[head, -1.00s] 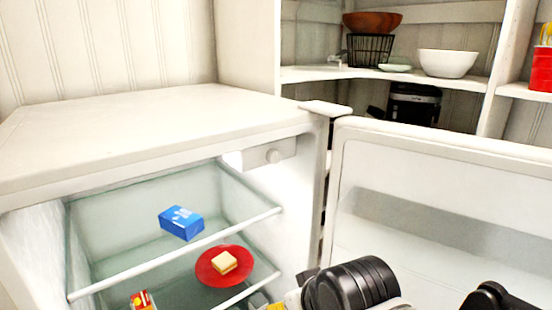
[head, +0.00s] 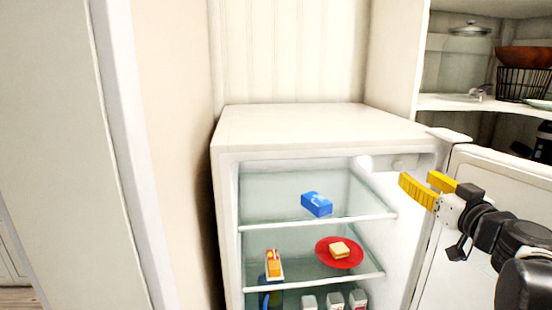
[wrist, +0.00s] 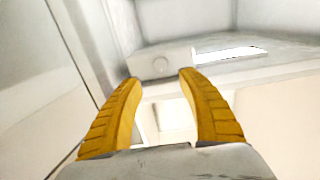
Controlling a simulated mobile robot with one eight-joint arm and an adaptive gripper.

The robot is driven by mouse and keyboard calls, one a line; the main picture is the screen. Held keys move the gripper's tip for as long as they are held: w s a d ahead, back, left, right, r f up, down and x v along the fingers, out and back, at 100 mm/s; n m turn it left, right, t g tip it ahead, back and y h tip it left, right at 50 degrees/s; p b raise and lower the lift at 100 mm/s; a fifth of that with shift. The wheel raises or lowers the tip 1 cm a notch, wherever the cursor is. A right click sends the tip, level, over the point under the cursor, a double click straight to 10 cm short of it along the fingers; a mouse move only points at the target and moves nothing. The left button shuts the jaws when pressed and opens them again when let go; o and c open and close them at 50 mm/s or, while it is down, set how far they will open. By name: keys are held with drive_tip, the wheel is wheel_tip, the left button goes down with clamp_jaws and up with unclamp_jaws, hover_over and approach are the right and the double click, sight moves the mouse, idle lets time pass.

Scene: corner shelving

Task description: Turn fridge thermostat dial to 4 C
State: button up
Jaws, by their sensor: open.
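The white fridge (head: 300,125) stands open. Its round thermostat dial (head: 398,163) sits on a small white housing at the upper right inside, just under the top. In the wrist view the dial (wrist: 160,65) appears beyond and between my fingertips, with a gap between. Its marks are too small to read. My gripper (head: 422,183) has yellow fingers, spread open and empty, in front of the fridge's upper right side, a little right of and below the dial. It also shows in the wrist view (wrist: 158,80).
The open fridge door (head: 490,185) stands to the right, close to my arm. Glass shelves hold a blue box (head: 316,204), a red plate (head: 328,257) with food, and a carton (head: 274,264). Corner shelves (head: 460,102) with bowls stand behind at right.

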sight(399, 167)
drive_tip(key=w, duration=0.5)
drive_tip(key=w+p, duration=0.1)
drive_tip(key=w, duration=0.2)
drive_tip(key=shift+a, duration=0.25)
clamp_jaws()
